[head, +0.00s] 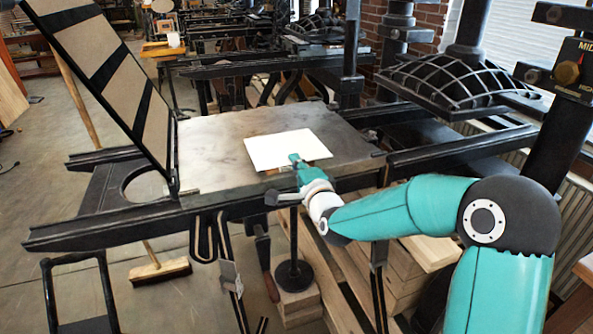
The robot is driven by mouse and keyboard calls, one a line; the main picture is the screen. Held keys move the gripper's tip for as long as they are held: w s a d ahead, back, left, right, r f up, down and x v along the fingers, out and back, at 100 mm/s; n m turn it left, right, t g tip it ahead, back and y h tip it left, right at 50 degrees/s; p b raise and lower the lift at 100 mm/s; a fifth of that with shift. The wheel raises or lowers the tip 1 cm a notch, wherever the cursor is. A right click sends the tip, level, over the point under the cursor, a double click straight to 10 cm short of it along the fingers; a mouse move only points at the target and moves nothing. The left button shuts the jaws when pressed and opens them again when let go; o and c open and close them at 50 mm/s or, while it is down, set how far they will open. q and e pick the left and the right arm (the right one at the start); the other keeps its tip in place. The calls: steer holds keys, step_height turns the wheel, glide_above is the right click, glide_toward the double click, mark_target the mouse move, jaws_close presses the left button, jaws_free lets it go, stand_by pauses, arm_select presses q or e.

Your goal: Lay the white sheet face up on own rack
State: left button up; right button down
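The white sheet (287,149) lies level over the flat grey bed (212,150) of the nearest hand press, towards the bed's right front. My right gripper (295,160) reaches in from the right, with its teal tip over the sheet's near edge. Its fingers are too small and overlapped to tell whether they are shut on the sheet. I cannot tell whether the sheet rests on the bed or is slightly above it. My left gripper is out of view. I cannot make out which thing is the sheet's rack.
A hinged frame (112,72) with tan panels stands raised and tilted at the bed's left. Black rails (130,228) run along the bed's front. The press head with a ribbed black platen (462,82) stands at the right. A broom (160,270) stands on the floor.

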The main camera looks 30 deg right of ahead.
steer(key=shift+r, duration=0.2)
steer(key=s+a+r+b, duration=0.1)
steer(key=s+r, duration=0.2)
steer(key=s, duration=0.4)
steer(key=shift+a+b, duration=0.3)
steer(key=shift+b, duration=0.05)
stand_by(0.4)
